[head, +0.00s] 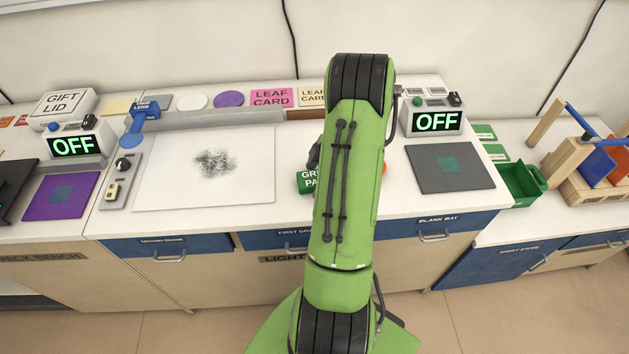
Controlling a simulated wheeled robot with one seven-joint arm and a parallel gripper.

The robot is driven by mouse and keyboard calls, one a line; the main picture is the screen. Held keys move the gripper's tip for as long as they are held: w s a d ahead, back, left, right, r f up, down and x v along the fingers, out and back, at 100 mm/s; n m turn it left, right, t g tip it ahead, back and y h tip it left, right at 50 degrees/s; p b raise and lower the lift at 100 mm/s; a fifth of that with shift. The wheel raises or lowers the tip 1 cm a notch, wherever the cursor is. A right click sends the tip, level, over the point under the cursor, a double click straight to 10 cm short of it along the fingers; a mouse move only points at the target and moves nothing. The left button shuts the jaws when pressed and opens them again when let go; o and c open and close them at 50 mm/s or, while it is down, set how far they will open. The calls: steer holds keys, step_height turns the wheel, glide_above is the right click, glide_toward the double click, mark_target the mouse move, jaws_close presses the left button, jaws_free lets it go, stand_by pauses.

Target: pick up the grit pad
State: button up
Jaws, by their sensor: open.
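The grit pad (306,182) is a green block with white lettering, lying on the white worktop. Its right part is hidden behind my green arm, and only part of its label can be read. My gripper (314,155) is almost wholly hidden behind the arm. Only a dark piece, which looks like part of it, shows at the arm's left edge, just beyond the pad in the picture. The fingertips are hidden, so I cannot tell how close they are to the pad. The visible part of the pad rests on the worktop.
A white sheet with grey specks (253,165) lies left of the pad. A dark grey mat (470,180) lies to the right, below a display reading OFF (436,122). A small red-orange thing (385,169) peeks out right of my arm. A green bin (522,184) stands farther right.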

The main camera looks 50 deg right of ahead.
steer(key=shift+f, duration=0.1)
stand_by(0.3)
steer(key=c, duration=1)
steer(key=shift+c, duration=0.2)
steer(key=shift+r+p, duration=0.45)
steer(key=shift+p, duration=0.05)
step_height(320, 180, up, 10)
steer(key=p, duration=0.1)
steer(key=shift+f, duration=0.15)
